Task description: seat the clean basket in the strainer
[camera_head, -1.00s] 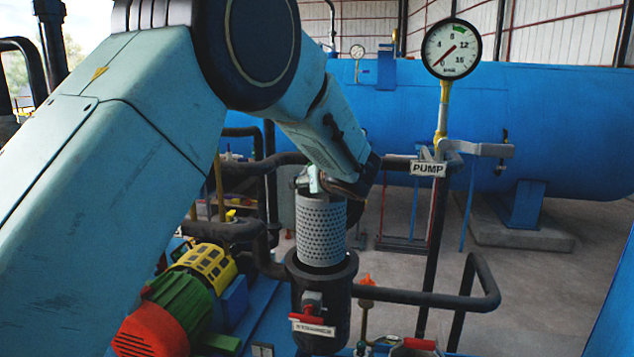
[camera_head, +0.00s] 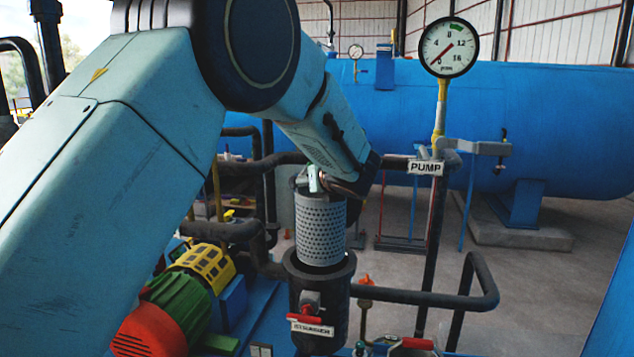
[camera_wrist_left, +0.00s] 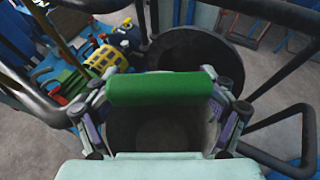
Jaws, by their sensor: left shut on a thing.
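The clean basket (camera_head: 320,230) is a grey perforated cylinder, upright in the head view. My left gripper (camera_head: 322,183) is shut at its top. In the left wrist view a green bar (camera_wrist_left: 160,88) lies across between the fingers of my left gripper, apparently the basket's handle. The strainer (camera_head: 318,318) is a black upright pot with a wide rim and a label. The basket's lower end overlaps its mouth; I cannot tell whether it is inside or just above. The wrist view shows the strainer's dark round mouth (camera_wrist_left: 197,60) beyond the bar. My right gripper is out of view.
A pump with a red, green and yellow motor (camera_head: 178,300) stands left of the strainer. A black pipe (camera_head: 430,298) runs to the right of it. A gauge (camera_head: 450,47) with a PUMP sign (camera_head: 426,168) stands behind, before a large blue vessel (camera_head: 560,120).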

